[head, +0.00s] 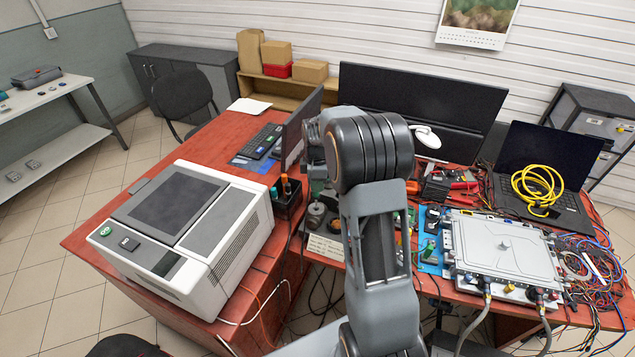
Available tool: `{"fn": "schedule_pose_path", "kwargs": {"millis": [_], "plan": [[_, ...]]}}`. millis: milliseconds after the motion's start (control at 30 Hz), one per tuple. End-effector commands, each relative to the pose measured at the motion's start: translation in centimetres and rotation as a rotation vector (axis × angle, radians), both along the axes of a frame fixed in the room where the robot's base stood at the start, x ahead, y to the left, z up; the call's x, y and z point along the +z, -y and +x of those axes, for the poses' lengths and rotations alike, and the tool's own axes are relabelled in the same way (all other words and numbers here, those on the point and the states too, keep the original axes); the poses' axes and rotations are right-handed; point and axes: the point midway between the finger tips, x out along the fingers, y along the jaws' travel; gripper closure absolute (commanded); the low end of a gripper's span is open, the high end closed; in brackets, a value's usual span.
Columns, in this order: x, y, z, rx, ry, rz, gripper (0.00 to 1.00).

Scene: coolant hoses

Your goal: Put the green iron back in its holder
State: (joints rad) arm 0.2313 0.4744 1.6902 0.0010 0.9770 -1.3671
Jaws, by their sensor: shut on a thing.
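My arm rises through the middle of the head view, and its upper links block part of the bench behind. My gripper does not show; it is hidden behind the arm or out of the picture. I cannot clearly make out the green iron. A small green object (430,246) shows on a blue mat (433,268) just right of my arm, but it is too small to identify. I cannot pick out the iron's holder.
A bulky white machine (185,240) stands on the red desk at left. A black box of tools (288,200) is beside it. Right of my arm are a grey metal case (503,252) with hoses, a laptop (550,165) under a yellow cable coil (540,187), and tangled wires.

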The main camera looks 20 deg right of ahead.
Motion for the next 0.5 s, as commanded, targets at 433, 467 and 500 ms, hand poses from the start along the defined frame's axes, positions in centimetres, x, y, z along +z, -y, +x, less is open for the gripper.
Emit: {"fn": "schedule_pose_path", "kwargs": {"millis": [433,467,500], "plan": [[-1.6,0.0,0.0,0.0,0.0,0.0,1.0],[-1.8,0.0,0.0,0.0,0.0,0.0,1.0],[-1.9,0.0,0.0,0.0,0.0,0.0,1.0]]}}
